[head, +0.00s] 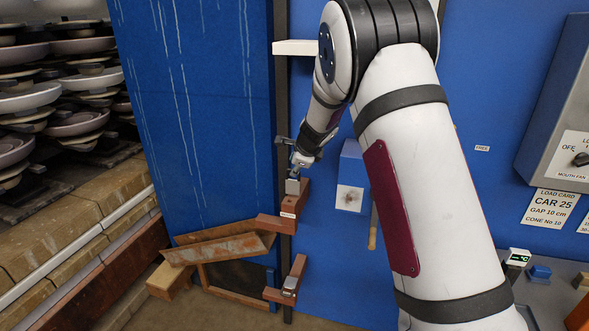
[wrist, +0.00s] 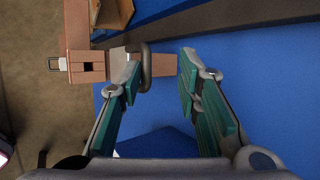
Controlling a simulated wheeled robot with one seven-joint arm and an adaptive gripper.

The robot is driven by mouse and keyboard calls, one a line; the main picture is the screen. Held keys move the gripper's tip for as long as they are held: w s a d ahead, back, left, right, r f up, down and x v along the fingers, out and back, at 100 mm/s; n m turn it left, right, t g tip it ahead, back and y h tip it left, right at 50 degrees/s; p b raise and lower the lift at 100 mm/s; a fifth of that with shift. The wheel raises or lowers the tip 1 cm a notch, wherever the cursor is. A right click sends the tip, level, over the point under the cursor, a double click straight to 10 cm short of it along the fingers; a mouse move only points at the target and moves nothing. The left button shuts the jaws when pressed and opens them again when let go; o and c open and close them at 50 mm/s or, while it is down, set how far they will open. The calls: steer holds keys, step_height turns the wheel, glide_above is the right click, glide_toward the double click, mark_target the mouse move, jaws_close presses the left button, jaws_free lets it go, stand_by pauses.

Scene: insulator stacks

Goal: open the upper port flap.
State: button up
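The upper port flap (head: 293,207) is a terracotta block with a small white label and a metal piece on top, low at the dark post in the head view. In the wrist view its terracotta body (wrist: 84,55) is at upper left, with a dark grey loop handle (wrist: 146,54). My gripper (head: 296,172) is just above the flap in the head view. In the wrist view my gripper (wrist: 160,75) is open, its teal-padded fingers well apart. The loop lies between the fingertips, close to the left one; whether they touch I cannot tell. Nothing is held.
A similar lower block (head: 289,283) with a metal piece sits below. Terracotta bars lean over a dark opening (head: 238,275) at left. A blue box (head: 350,180) projects from the blue wall right of my gripper. Stacked discs (head: 30,98) stand far left.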

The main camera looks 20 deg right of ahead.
steer(key=v, duration=0.8)
steer(key=shift+d, duration=0.15)
steer(key=shift+r, duration=0.15)
steer(key=shift+c, duration=0.6)
steer(key=c, duration=0.4)
steer(key=a+f+n+h+p, duration=0.1)
steer(key=f, duration=0.1)
steer(key=a+f+n+p, duration=0.1)
steer(key=a+f+n, duration=0.1)
steer(key=shift+s+a+f+n+h+p, duration=0.2)
steer(key=shift+a+n+h+p, duration=0.1)
steer(key=shift+a+h, duration=0.1)
jaws_close()
steer(key=s+a+r+n+t+h+p, duration=0.1)
steer(key=s+a+n+t+h+p, duration=0.45)
steer(key=n, duration=0.75)
steer(key=shift+g+h, duration=0.45)
steer(key=shift+g, duration=0.4)
steer(key=x, duration=0.8)
steer(key=p+x, duration=0.1)
steer(key=x, duration=0.3)
steer(key=shift+a+f, duration=0.3)
steer(key=shift+a, duration=0.1)
